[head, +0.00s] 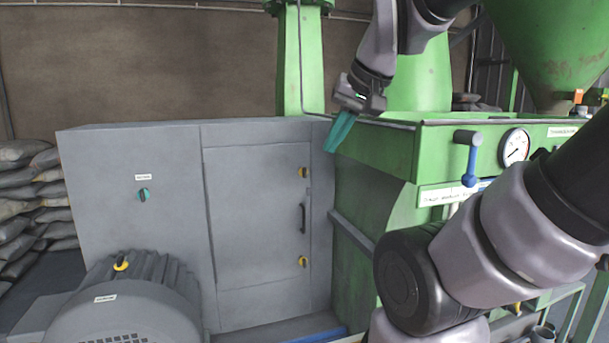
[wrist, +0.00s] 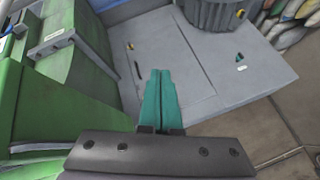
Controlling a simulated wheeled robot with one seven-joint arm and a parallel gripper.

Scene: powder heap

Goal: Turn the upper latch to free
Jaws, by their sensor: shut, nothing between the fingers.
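The upper latch (head: 303,172) is a small yellow knob near the top right of the grey cabinet door (head: 255,210). A second, lower yellow latch (head: 303,261) sits below it, with a dark door handle (head: 302,218) between them. My gripper (head: 337,140) has teal fingers and is up at the cabinet's right top edge, above and right of the upper latch and apart from it. In the wrist view my gripper (wrist: 161,75) has its fingers together, empty, pointing toward the door.
A teal switch (head: 144,195) sits on the cabinet's left panel. A grey motor (head: 125,305) stands in front at the lower left. Green machinery (head: 390,150) with a blue-handled lever (head: 470,165) and a gauge (head: 515,147) is right. The space before the door looks clear.

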